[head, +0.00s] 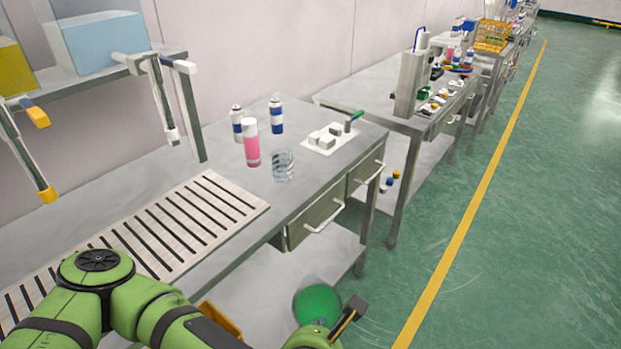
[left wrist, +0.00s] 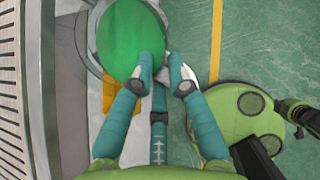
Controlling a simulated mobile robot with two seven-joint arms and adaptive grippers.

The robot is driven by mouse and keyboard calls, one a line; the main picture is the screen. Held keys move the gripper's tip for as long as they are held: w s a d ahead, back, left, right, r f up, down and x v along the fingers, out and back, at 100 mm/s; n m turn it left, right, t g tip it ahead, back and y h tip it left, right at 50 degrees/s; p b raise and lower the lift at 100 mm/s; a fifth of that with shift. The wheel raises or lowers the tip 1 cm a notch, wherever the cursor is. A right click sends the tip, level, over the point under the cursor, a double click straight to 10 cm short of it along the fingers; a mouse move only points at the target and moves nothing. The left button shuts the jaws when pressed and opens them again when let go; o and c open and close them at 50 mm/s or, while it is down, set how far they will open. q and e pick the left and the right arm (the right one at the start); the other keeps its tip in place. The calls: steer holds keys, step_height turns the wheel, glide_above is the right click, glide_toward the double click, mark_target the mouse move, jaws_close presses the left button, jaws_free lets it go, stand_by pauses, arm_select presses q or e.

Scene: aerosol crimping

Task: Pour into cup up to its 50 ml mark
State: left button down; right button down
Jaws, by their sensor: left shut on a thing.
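A clear glass cup (head: 282,166) stands upright on the steel table, near its right edge. Its marks are too small to read, and I see no coloured liquid in it. My left arm (head: 95,275) crosses the bottom left of the head view, away from the cup. My right gripper's fingers cannot be made out.
A white plate with blocks (head: 326,139) lies to the right. A slatted panel (head: 205,215) covers the near table. A round green surface (head: 317,305) is below, beside the lower shelf.

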arm_select(q)
steer(key=shift+w+r+m+g+h, duration=0.1)
steer(key=shift+m+g+h, duration=0.4)
steer(key=shift+m+h, duration=0.75)
steer(key=shift+m, duration=0.35)
steer(key=shift+w+a+g, duration=0.1)
steer(key=shift+g, duration=0.2)
steer(key=shift+a+m+h, duration=0.15)
steer(key=shift+m+h, duration=0.2)
steer(key=shift+m, duration=0.15)
